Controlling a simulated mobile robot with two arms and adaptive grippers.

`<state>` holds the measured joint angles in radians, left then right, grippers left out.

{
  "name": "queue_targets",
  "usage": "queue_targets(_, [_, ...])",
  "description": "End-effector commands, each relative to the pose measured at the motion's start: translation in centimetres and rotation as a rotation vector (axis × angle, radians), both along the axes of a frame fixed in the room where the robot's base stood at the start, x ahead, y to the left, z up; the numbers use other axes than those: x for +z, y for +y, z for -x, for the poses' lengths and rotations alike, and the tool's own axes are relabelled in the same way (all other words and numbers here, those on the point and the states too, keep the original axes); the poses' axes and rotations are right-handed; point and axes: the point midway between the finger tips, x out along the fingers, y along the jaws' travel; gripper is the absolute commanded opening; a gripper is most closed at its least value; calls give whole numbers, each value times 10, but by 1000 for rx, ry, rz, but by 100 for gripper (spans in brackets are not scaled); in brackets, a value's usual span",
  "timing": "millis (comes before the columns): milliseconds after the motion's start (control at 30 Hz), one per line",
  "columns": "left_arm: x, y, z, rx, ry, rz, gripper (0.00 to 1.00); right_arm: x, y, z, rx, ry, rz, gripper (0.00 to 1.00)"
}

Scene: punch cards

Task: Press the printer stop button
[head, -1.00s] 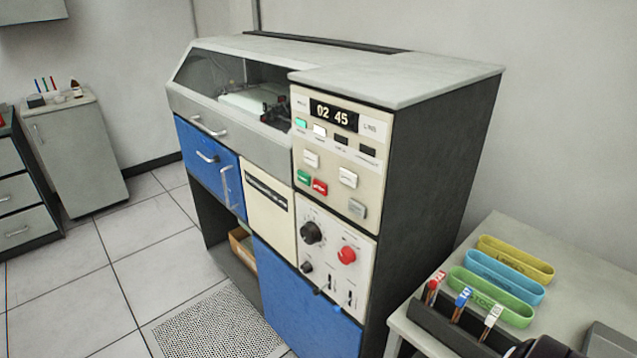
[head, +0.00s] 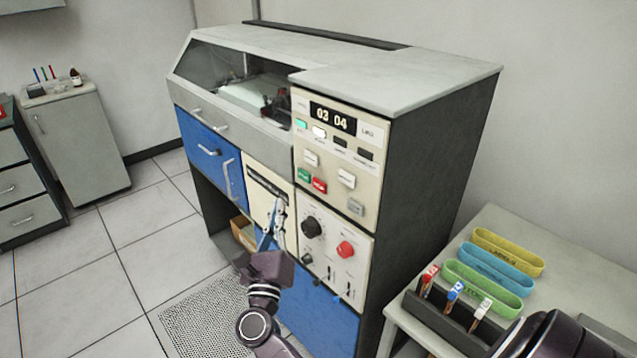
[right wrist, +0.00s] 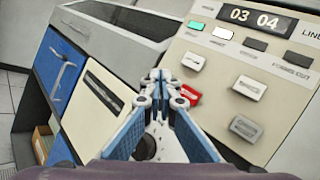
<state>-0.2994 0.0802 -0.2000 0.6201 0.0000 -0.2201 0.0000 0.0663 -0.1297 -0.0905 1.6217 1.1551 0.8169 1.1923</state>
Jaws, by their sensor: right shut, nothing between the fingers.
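The printer cabinet's cream control panel (head: 333,190) has a rectangular red button (head: 319,185) with white lettering too small to read, beside a green button (head: 303,175). In the right wrist view the red button (right wrist: 190,96) shows just right of the fingertips, partly covered by them; the green one is not visible there. My right gripper (head: 280,204), also in the right wrist view (right wrist: 160,76), is shut and empty. In the head view it appears in front of the cream panel left of the controls, below the red button. Contact cannot be seen. My left gripper is out of view.
The display (head: 332,119) reads 03 04. A round red knob (head: 345,249) and a black dial (head: 311,227) sit on the lower panel. At right, a table (head: 490,224) holds coloured trays (head: 507,251) and a dark marker holder (head: 440,316). Floor at left is clear.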

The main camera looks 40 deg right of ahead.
Motion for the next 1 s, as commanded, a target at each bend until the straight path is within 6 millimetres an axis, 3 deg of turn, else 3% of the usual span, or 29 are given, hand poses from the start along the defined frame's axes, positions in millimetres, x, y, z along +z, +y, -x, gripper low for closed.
queue_targets(467, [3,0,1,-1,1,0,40,2,-7,0,-2,-4,-3,0])
queue_targets(900, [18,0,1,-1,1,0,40,2,-64,-4,-2,-2,0,0])
queue_targets(1000, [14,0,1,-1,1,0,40,0,-74,-5,-3,-3,-3,0])
